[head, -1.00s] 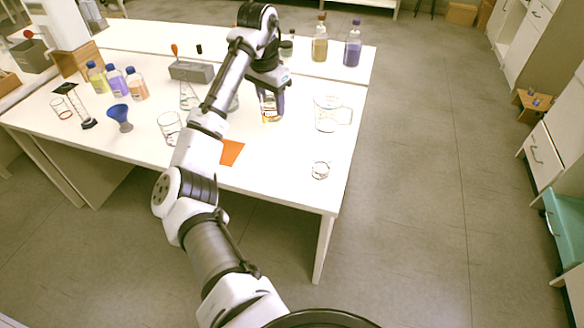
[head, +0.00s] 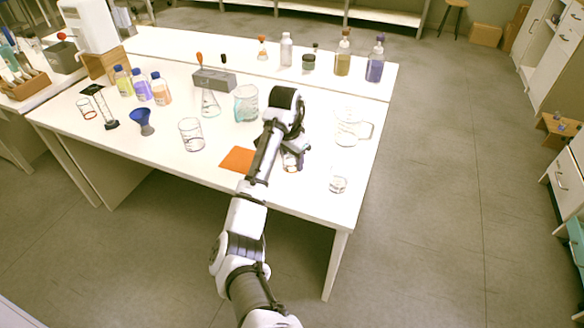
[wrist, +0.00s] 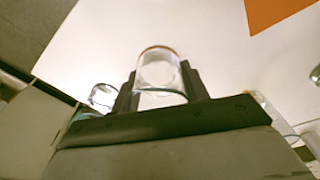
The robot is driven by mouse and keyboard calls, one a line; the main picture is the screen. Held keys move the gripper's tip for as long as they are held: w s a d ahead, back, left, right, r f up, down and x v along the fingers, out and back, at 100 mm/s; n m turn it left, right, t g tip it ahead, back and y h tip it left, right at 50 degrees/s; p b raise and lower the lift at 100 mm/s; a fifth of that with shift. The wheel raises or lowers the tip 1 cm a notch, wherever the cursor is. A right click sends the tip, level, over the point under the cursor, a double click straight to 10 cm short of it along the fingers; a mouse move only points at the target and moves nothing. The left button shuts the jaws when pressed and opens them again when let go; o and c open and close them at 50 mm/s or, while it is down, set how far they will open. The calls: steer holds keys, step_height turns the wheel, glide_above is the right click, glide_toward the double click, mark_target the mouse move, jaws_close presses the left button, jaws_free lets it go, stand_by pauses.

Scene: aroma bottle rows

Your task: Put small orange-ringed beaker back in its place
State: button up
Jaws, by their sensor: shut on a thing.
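My gripper (wrist: 160,88) is shut on the small orange-ringed beaker (wrist: 158,72), a clear glass with an orange-brown rim, between the two dark fingers in the wrist view. In the head view the beaker (head: 291,165) is mostly hidden under my gripper (head: 293,152), near the front of the white table, right of the orange mat (head: 238,160). The mat also shows at the top right of the wrist view (wrist: 275,12). I cannot tell whether the beaker touches the table.
A small clear glass (head: 338,184) stands near the front right, with a glass jug (head: 346,130) behind it. An empty beaker (head: 191,135) and a teal-tinted beaker (head: 246,104) stand left. Several bottles, including a purple one (head: 375,65), line the back.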

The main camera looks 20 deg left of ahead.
mark_target(292, 168)
steer(key=shift+f+p, duration=0.3)
steer(key=shift+f, duration=1.6)
steer(key=shift+f, duration=0.1)
steer(key=o, duration=1)
